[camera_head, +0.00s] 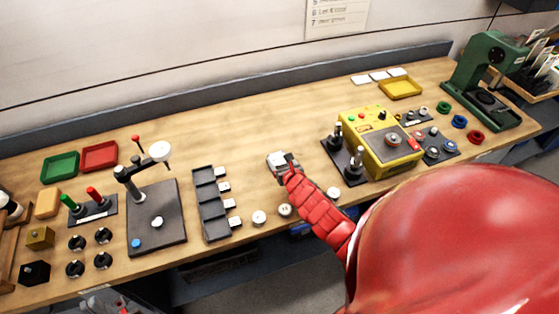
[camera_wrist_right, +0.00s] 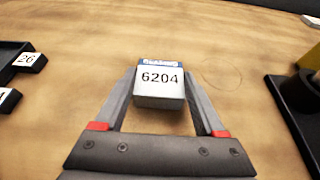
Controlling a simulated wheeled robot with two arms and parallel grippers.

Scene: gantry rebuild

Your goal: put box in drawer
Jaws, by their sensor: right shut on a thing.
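A small white box (camera_wrist_right: 160,90) with a blue top edge and the number 6204 sits between the two fingers of my right gripper (camera_wrist_right: 160,105). The gripper is shut on it, with a finger along each side. In the head view the box (camera_head: 276,160) is over the middle of the bench, partly hidden by my right gripper (camera_head: 289,165). Whether it touches the bench is unclear. A black drawer unit (camera_head: 207,200) with several white-labelled fronts on its right side stands left of it. My left gripper (camera_head: 122,303) shows only partly at the bottom edge; its jaws are unclear.
A yellow machine (camera_head: 381,140) and a black stand with posts (camera_head: 346,163) are right of the box. A black fixture with a lever (camera_head: 156,218) is left of the drawer unit. Round white discs (camera_head: 259,217) lie near the front edge. The bench behind the box is clear.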

